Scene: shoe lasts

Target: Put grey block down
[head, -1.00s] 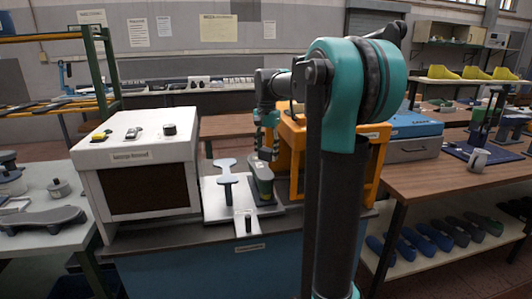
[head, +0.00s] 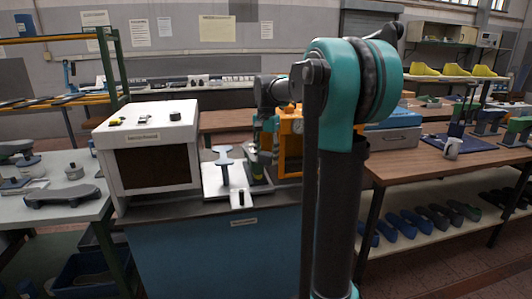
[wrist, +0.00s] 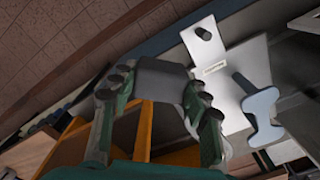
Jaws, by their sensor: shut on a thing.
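My gripper (head: 262,150) hangs over the right part of the workbench, between the light-blue shoe-last stand (head: 223,162) and the orange-yellow frame. In the wrist view, my gripper (wrist: 155,88) has its two green and black fingers on either side of a plain grey block (wrist: 165,80). It is shut on this block. In the head view the block is mostly hidden by the fingers, and whether it touches the surface below cannot be told. The light-blue stand also shows in the wrist view (wrist: 262,112), on a pale metal plate (wrist: 240,75), apart from the block.
The white box machine (head: 150,160) stands left of the plate. The orange-yellow frame (head: 290,145) is close on the right of my gripper. A grey-blue case (head: 393,138) and the brown table (head: 390,170) lie farther right. The workbench's front edge is close before the plate.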

